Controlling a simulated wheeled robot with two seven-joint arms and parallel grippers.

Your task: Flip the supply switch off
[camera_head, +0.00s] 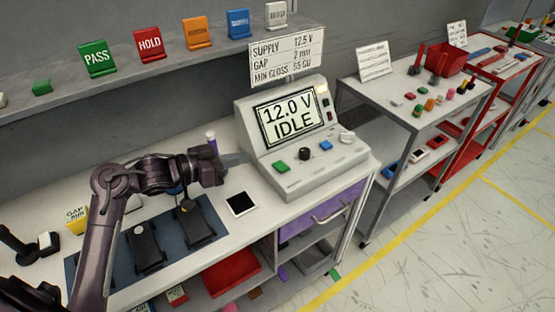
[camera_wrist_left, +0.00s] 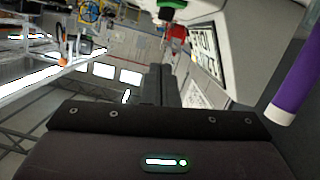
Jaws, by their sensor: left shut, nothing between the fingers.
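The supply console (camera_head: 285,168) is a sloped grey-white box on the bench; its display (camera_head: 290,117) reads "12.0 V IDLE". Its front panel carries a green button (camera_head: 280,167), a black knob (camera_head: 305,154), a blue button (camera_head: 326,146) and a pale round control (camera_head: 346,137). A small red part (camera_head: 325,102) sits right of the display. I cannot tell which control is the supply switch. My left gripper (camera_head: 240,159) is shut and empty, just left of the console; its fingers (camera_wrist_left: 164,85) also show in the left wrist view, with the display (camera_wrist_left: 204,52) beyond. My right gripper is not in view.
A purple-and-white cylinder (camera_head: 212,142) stands close behind my left gripper. A sign (camera_head: 287,55) rises behind the console. A white-edged black square (camera_head: 240,204) and a dark blue mat (camera_head: 205,240) with black devices lie in front. A shelf with coloured cards runs above.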

